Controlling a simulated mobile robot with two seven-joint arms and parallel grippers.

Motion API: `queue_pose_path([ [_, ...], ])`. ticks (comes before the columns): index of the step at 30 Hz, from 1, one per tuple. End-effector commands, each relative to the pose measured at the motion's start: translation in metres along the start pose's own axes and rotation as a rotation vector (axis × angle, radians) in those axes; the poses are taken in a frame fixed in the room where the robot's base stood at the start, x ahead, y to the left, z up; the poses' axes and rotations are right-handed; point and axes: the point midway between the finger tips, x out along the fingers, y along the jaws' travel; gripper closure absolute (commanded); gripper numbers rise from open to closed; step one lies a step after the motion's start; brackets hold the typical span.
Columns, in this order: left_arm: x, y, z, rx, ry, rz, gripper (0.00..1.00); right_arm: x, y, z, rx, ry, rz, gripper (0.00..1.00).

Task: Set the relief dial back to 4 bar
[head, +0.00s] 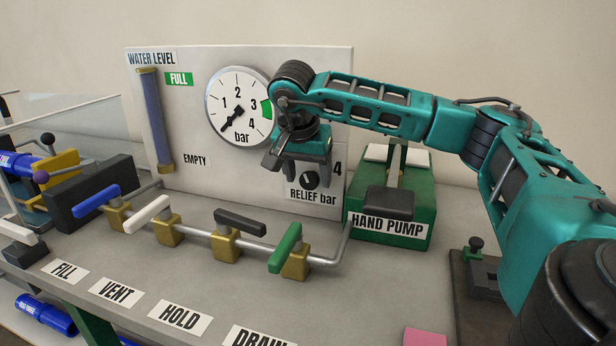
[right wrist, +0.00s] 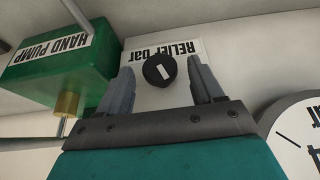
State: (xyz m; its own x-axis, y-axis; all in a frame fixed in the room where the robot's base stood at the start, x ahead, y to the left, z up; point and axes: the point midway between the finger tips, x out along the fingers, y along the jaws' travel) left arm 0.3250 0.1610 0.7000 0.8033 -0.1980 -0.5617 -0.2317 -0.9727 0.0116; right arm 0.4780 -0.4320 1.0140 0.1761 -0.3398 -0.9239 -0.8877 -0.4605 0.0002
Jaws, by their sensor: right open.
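The relief dial (head: 310,181) is a small black knob with a white pointer mark, on the upright panel (head: 205,110) above the "RELIEF bar" label. A "4" shows to its upper right in the head view; other scale numbers are hidden behind my gripper. In the right wrist view the dial (right wrist: 160,70) shows between my fingers, its white mark slanting. My right gripper (head: 297,165) is open in front of the panel, one finger on each side of the dial in the wrist view (right wrist: 162,85). I cannot tell whether the fingers touch it. My left gripper is not in view.
The round pressure gauge (head: 238,105) is left of my gripper, its needle at the low end. The green hand pump (head: 392,215) stands right of the dial. Several coloured valve levers, including a green one (head: 286,247), line the pipe in front. A pink block (head: 425,337) lies at the front.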

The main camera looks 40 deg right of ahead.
Motion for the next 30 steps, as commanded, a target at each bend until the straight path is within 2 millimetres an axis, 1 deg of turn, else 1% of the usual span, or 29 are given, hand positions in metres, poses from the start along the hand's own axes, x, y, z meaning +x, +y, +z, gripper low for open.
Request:
queue_pose_path([
  [3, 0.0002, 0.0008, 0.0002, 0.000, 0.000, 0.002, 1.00, 0.0053, 0.0004, -0.0002, 0.001, 0.000, 0.001, 0.34],
  [11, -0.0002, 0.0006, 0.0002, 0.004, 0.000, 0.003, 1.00, 0.0059, 0.0004, -0.0003, 0.001, 0.000, 0.001, 0.34],
  [27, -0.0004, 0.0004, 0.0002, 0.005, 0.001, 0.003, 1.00, 0.0056, 0.0004, -0.0001, 0.001, 0.000, 0.001, 0.85],
  [28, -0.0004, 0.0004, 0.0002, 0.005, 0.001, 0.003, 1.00, 0.0056, 0.0004, -0.0001, 0.001, 0.000, 0.001, 0.88],
  [30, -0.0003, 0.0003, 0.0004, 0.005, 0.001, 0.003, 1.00, 0.0057, 0.0005, -0.0001, 0.002, 0.000, 0.000, 0.88],
])
